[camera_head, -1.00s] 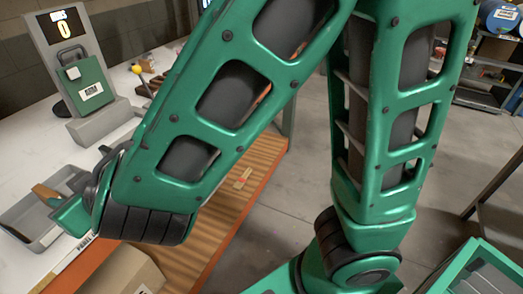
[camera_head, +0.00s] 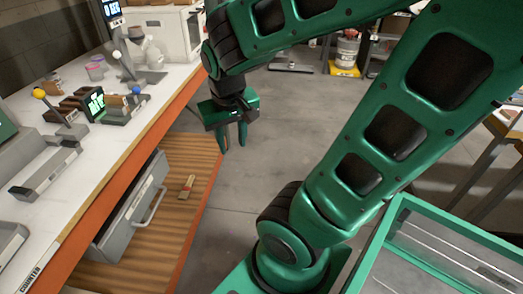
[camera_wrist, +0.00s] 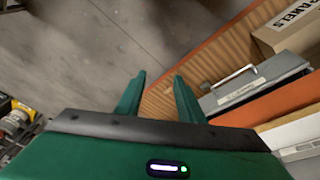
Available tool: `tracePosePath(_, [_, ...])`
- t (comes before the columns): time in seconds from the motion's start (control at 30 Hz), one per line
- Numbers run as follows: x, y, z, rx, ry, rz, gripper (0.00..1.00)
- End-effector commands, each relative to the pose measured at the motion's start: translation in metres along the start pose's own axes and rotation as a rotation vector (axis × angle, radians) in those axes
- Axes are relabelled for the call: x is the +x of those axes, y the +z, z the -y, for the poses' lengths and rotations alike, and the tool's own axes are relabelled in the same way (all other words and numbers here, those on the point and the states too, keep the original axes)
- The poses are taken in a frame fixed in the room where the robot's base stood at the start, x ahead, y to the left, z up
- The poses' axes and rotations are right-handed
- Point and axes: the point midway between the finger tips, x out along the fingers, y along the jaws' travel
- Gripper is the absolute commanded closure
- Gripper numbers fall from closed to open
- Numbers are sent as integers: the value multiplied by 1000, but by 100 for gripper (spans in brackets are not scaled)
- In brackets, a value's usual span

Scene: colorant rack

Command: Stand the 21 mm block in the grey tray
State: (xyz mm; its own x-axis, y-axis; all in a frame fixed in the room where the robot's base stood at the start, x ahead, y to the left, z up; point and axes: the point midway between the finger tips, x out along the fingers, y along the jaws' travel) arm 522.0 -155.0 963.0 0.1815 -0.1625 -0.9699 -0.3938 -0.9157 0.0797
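My gripper (camera_head: 234,146) hangs fingers-down beyond the right edge of the lower wooden shelf, over the floor. In the wrist view, my gripper (camera_wrist: 160,78) is open, with nothing between its fingers.
A grey drawer (camera_head: 128,208) with a handle is on the lower shelf (camera_head: 175,240). The white bench (camera_head: 95,155) carries a grey holder (camera_head: 45,175) and brown blocks in a rack (camera_head: 75,105). A cardboard box (camera_wrist: 290,28) shows in the wrist view.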

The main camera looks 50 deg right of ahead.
Motion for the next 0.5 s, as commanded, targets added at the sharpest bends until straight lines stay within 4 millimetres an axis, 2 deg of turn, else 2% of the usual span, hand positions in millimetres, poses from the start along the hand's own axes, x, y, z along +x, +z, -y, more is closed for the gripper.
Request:
tracePosePath(0.03, [-4,14,-18,45,-5,44,65])
tracePosePath(0.2, [-17,60,-49,125,-40,179,65])
tracePosePath(0.33, [-24,79,-57,153,-62,231,65])
tracePosePath(0.5, [-26,86,-59,160,-70,250,65])
